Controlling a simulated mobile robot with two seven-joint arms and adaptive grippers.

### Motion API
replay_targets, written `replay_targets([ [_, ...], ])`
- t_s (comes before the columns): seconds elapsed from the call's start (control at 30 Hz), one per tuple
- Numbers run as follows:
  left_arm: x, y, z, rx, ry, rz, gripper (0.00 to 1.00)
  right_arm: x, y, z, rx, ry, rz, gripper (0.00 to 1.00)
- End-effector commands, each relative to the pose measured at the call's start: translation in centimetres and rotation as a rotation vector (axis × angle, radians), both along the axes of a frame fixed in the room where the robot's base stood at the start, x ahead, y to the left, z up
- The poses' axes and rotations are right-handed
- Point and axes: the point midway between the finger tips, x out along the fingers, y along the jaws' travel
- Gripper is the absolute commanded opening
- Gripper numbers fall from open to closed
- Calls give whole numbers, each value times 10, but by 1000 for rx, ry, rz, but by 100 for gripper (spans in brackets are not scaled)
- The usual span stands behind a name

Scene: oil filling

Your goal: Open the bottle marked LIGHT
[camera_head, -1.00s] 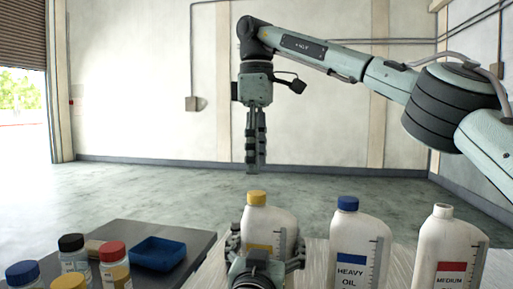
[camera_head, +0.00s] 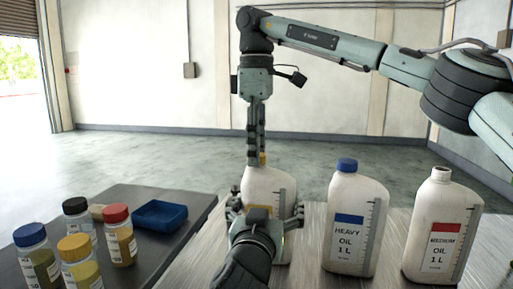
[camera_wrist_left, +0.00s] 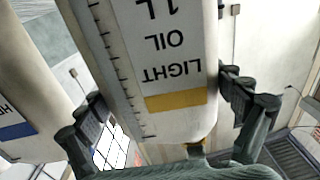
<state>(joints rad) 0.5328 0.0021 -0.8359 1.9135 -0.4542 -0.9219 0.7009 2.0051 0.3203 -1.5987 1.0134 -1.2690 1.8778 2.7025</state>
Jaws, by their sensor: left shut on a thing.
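The white bottle marked LIGHT (camera_wrist_left: 170,45) shows upside down in the left wrist view, with its yellow label. In the head view the bottle (camera_head: 270,188) stands upright. My left gripper (camera_head: 268,215) is shut around its body, with a finger on each side. My right gripper (camera_head: 257,160) points straight down over the bottle's top. Its fingertips are at the yellow cap (camera_head: 263,159) and hide most of it. I cannot tell whether they grip the cap.
The HEAVY OIL bottle (camera_head: 352,225) with a blue cap and the uncapped MEDIUM bottle (camera_head: 438,230) stand to the right. At left, a dark table (camera_head: 140,250) holds a blue tray (camera_head: 160,216) and several small jars with coloured lids, including a red-lidded jar (camera_head: 120,240).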

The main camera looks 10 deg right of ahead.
Motion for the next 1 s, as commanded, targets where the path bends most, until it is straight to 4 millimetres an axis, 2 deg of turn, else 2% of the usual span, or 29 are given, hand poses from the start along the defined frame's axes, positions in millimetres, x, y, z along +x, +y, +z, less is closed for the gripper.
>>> replay_targets([
  [0.03, 0, 0, 0, 0, 1, 0, 13, 0, 0, 0, 0, -1, 0, 15],
  [0.17, 0, 0, -1, 0, 1, 0, 13, 0, 0, 0, 0, -1, 0, 0],
  [0.27, 0, 0, -1, 0, 1, 0, 13, 0, 0, 0, 0, -1, 8, 0],
  [0.37, 0, 0, -1, 0, 1, 0, 13, 0, 0, 0, 0, 0, 87, 0],
  [0.47, 0, 0, -1, 0, 1, 0, 13, 0, 0, 0, 0, 0, 279, 0],
  [1.0, 0, 0, -1, 0, 1, 0, 13, 0, 1, 1, 2, -2, 1672, 0],
])
